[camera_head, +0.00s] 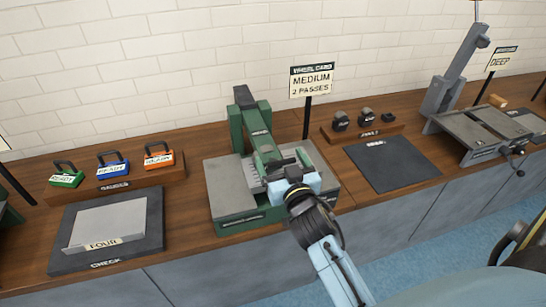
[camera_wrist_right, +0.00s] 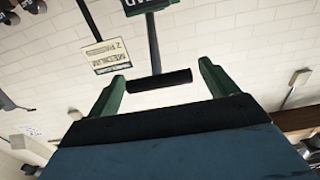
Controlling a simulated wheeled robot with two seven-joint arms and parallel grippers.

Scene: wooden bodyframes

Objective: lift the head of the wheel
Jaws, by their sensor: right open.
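The green wheel machine (camera_head: 235,215) stands on the bench with a grey bed. Its green head arm (camera_head: 262,140) slopes down from a rear post toward my right arm. My right gripper (camera_head: 275,168) is at the front end of this head, which it partly covers. In the right wrist view, the two fingers of my right gripper (camera_wrist_right: 165,84) are apart. A black crossbar handle (camera_wrist_right: 160,80) on a thin stem lies across the gap between them; contact cannot be told. The stem runs up to a green labelled part (camera_wrist_right: 145,5). My left gripper is not in view.
A sign (camera_head: 312,82) reads "MEDIUM 2 PASSES" behind the machine. Left are coloured tagged blocks (camera_head: 112,165) and a dark mat (camera_head: 140,240) with a grey sheet (camera_head: 108,226). Right are an empty dark mat (camera_head: 395,166) and a grey machine (camera_head: 480,132).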

